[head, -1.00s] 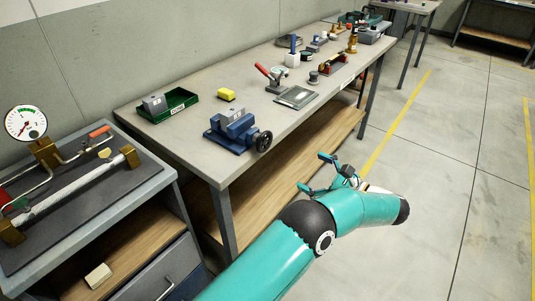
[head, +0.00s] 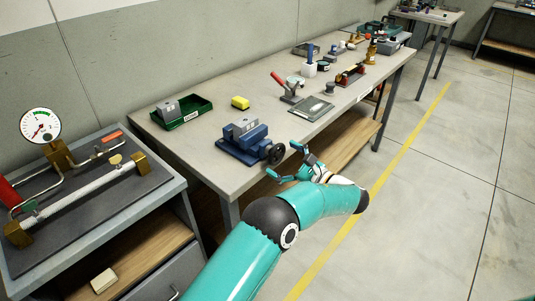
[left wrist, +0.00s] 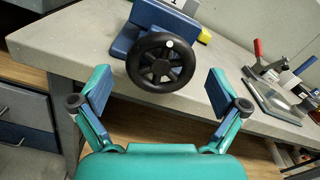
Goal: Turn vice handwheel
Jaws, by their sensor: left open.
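The blue vice (head: 242,144) sits near the front edge of the long workbench, with a grey block (head: 246,126) at its top. Its black handwheel (head: 276,153) faces the bench's front edge. In the left wrist view the spoked handwheel (left wrist: 160,61) shows face-on, with a pale dot near its rim. My left gripper (head: 283,163) is open and empty, just in front of the handwheel. In the left wrist view its teal fingers (left wrist: 158,92) stand wide apart, one on each side below the wheel, apparently not touching it. My right gripper is not in view.
The workbench (head: 205,155) also holds a green tray (head: 184,118), a yellow block (head: 240,103), a red-handled clamp (head: 286,88) and a flat grey plate (head: 312,108). A gauge rig (head: 40,126) stands on the left bench. Floor to the right is clear.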

